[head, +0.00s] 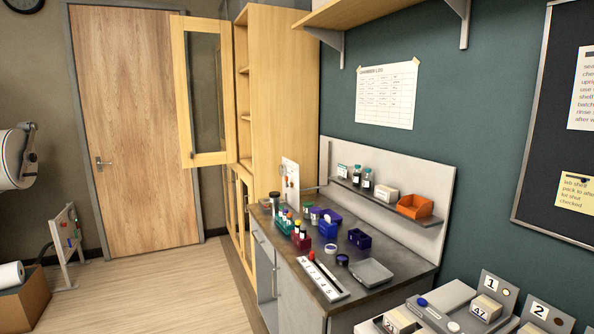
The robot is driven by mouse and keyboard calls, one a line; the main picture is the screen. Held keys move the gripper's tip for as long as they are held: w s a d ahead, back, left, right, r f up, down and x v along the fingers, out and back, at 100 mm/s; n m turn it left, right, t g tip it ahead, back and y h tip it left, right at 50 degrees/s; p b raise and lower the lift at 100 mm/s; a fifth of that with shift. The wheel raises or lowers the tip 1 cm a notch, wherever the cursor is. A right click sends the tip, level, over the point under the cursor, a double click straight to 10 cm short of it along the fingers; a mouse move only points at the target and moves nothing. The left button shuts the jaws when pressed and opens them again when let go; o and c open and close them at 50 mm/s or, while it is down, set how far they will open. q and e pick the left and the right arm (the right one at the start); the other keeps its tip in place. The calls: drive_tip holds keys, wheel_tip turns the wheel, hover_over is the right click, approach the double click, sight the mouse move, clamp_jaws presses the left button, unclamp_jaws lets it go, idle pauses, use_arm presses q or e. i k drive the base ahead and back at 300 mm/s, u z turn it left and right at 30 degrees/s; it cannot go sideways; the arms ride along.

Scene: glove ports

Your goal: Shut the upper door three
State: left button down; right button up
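A tall wooden cabinet (276,95) stands against the teal wall, left of the workbench. Its upper door (181,95), a pale wooden frame around a glass pane, stands wide open and juts out to the left, in front of the brown room door. The cabinet's upper shelves (244,115) show behind the hinge side. Neither of my grippers is in view.
The workbench (345,299) right of the cabinet holds tube racks, jars and trays. Lower glazed doors (241,211) sit below the open door. A white drum (13,160) and a floor stand (68,240) are at left. The wooden floor (150,290) between is clear.

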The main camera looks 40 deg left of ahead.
sight(179, 24)
drive_tip(key=u, duration=0.6)
drive_tip(key=k, duration=0.8)
drive_tip(key=u, duration=0.95)
drive_tip(key=k, duration=0.5)
drive_tip(key=u, duration=0.75)
drive_tip(key=i, duration=1.85)
drive_tip(key=u, duration=0.25)
drive_tip(key=i, duration=4.55)
drive_tip(key=z, duration=0.5)
drive_tip(key=i, duration=1.7)
drive_tip(key=z, duration=1.45)
drive_tip(key=i, duration=0.95)
drive_tip(key=z, duration=1.7)
drive_tip(key=i, duration=0.8)
drive_tip(key=z, duration=0.25)
